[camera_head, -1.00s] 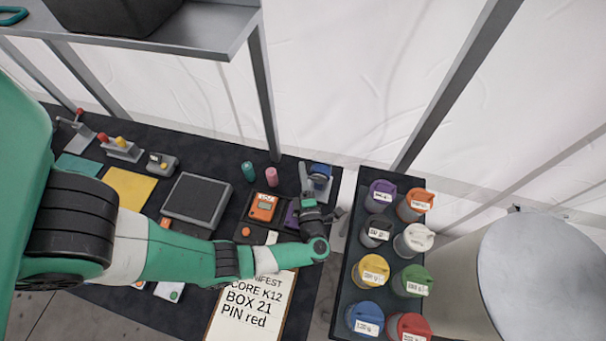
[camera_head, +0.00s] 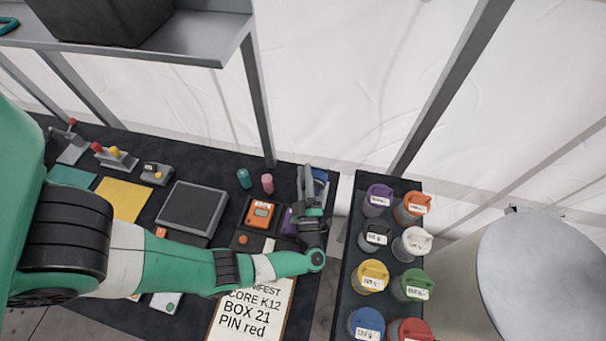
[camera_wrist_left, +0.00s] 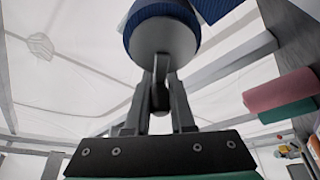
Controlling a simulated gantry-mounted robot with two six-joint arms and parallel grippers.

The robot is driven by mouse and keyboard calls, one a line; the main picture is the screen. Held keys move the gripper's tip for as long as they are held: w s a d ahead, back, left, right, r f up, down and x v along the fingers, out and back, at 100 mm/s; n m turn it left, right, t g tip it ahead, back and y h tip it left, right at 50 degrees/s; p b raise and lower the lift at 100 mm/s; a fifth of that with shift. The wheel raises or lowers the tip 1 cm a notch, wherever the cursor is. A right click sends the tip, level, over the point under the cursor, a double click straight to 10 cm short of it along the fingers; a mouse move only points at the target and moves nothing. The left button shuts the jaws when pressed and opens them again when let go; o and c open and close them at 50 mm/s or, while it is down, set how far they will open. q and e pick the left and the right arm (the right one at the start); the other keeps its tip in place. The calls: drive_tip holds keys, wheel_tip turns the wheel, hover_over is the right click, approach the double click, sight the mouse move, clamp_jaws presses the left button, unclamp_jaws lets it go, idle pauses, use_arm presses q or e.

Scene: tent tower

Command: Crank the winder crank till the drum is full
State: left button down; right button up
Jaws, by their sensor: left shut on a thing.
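The winder (camera_head: 320,181) stands at the far right end of the dark table, with blue showing behind my gripper. In the left wrist view its drum (camera_wrist_left: 163,38) has a grey round end face and a ribbed blue surface. My left gripper (camera_head: 308,190) is at the winder. In the left wrist view its fingers are shut on the dark crank handle (camera_wrist_left: 160,98), just below the drum's end face. The gripper hides part of the winder in the head view, so how full the drum is cannot be told. My right gripper is not in view.
A rack of coloured lidded canisters (camera_head: 374,276) stands right of the table. An orange meter (camera_head: 261,213), a teal cylinder (camera_head: 244,179) and a pink cylinder (camera_head: 267,184) are left of the winder. A manifest sheet (camera_head: 252,312) lies below my left arm.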

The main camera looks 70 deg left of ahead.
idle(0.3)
use_arm(q)
drive_tip(key=c, duration=0.8)
unclamp_jaws()
drive_tip(key=shift+o, duration=0.2)
drive_tip(key=shift+d, duration=0.1)
drive_tip(key=b+v, duration=0.2)
drive_tip(key=v, duration=0.8)
drive_tip(key=shift+d+f+b, duration=0.3)
drive_tip(key=shift+s+d, duration=0.2)
drive_tip(key=shift+d, duration=0.15)
drive_tip(key=shift+a, duration=0.1)
